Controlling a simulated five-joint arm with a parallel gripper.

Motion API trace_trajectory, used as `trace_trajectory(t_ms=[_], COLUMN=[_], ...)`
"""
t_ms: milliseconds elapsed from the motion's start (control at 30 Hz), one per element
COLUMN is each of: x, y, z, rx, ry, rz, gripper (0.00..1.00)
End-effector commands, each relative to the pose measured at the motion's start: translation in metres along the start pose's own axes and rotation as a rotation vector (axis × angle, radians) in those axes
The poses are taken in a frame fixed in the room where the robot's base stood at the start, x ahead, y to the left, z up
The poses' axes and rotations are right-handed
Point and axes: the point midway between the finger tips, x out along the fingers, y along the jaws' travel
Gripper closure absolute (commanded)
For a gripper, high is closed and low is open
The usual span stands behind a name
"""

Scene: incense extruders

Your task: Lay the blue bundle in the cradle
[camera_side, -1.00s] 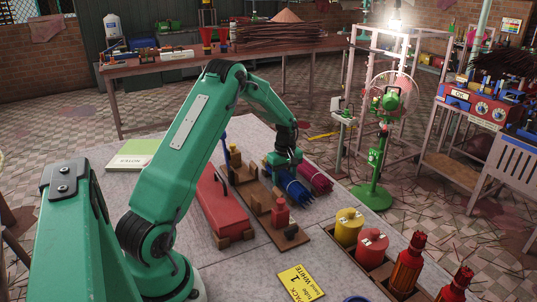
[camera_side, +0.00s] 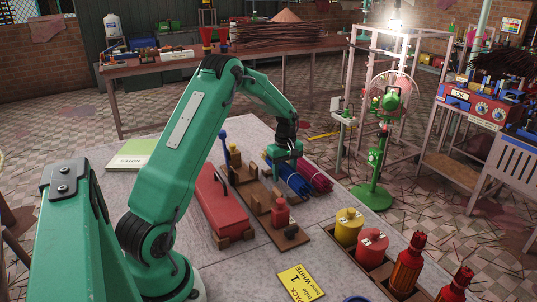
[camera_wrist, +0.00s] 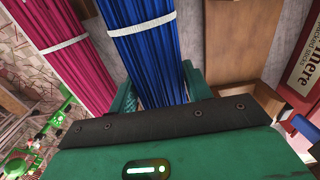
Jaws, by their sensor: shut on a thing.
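The blue bundle (camera_side: 293,180) is a long sheaf of thin sticks; a white band crosses it in the wrist view (camera_wrist: 155,55). My gripper (camera_side: 286,163) is shut on it, with one green finger on each side in the wrist view (camera_wrist: 160,88). The bundle appears slightly raised, but the gap beneath it is hidden. A wooden board (camera_side: 264,212) with several brown blocks lies just left of the bundle in the side view. Which of these blocks form the cradle I cannot clearly tell.
A magenta bundle (camera_side: 317,179) lies close beside the blue one, on its right. Yellow (camera_side: 348,229) and red (camera_side: 371,249) canisters sit in a tray at the front right.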

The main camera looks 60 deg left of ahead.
Motion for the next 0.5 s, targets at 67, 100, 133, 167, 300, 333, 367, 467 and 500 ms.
trace_trajectory(t_ms=[67, 100, 133, 167, 300, 333, 367, 467, 500], x=[-0.005, -0.006, -0.008, -0.009, -0.015, -0.016, -0.017, -0.021, -0.021], y=[0.001, 0.001, 0.001, 0.001, 0.001, 0.001, 0.001, 0.001, 0.001], z=[-0.001, -0.001, -0.001, -0.001, -0.001, -0.001, -0.001, 0.000, 0.000], rx=[0.000, 0.000, 0.000, 0.000, 0.000, 0.000, 0.000, 0.000, 0.000], ry=[0.002, 0.002, 0.002, 0.002, 0.002, 0.002, 0.002, 0.002, 0.002], rz=[0.003, 0.003, 0.004, 0.004, 0.003, 0.003, 0.003, 0.003, 0.003], gripper=[0.69, 0.69, 0.69, 0.69, 0.69, 0.69, 0.69, 0.69, 0.69])
